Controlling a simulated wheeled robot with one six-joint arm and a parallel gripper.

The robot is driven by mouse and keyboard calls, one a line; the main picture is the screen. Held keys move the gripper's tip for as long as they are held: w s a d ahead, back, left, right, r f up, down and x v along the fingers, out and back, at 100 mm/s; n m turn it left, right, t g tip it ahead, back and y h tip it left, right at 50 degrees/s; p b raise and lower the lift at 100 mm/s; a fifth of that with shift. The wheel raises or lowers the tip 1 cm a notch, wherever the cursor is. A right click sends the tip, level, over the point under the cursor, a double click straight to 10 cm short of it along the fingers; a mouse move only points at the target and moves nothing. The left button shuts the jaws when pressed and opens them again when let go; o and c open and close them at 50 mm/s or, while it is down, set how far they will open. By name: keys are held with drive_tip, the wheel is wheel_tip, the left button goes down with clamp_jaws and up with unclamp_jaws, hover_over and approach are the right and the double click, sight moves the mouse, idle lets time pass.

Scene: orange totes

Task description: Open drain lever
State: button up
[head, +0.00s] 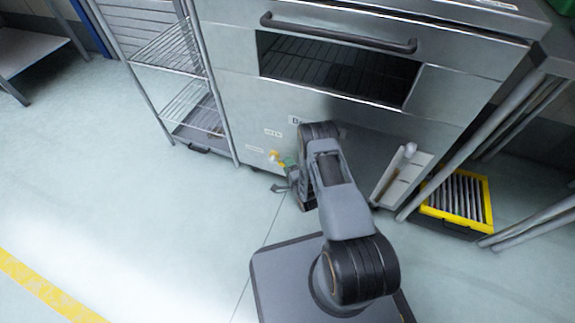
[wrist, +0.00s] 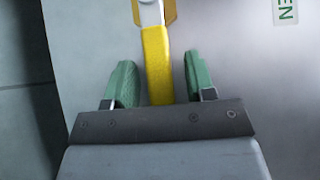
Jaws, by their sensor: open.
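The drain lever (wrist: 157,62) has a yellow handle that reaches down between my fingers in the wrist view, with a metal and yellow piece at its top end. In the head view the yellow lever (head: 274,156) sits low on the front of the steel appliance (head: 237,112). My gripper (wrist: 157,85) is open, with one green finger on each side of the handle and a visible gap on both sides. It also shows in the head view (head: 286,170), at the lever, partly hidden by my arm.
A label ending in "EN" (wrist: 286,11) is right of the lever. A wire shelf rack (head: 185,105) stands left of the appliance. A white panel with a handle (head: 402,177) and a yellow-framed grate (head: 462,198) are to the right. The floor on the left is clear.

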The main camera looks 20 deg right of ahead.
clamp_jaws()
idle(0.4)
drive_tip(key=shift+r, duration=0.1)
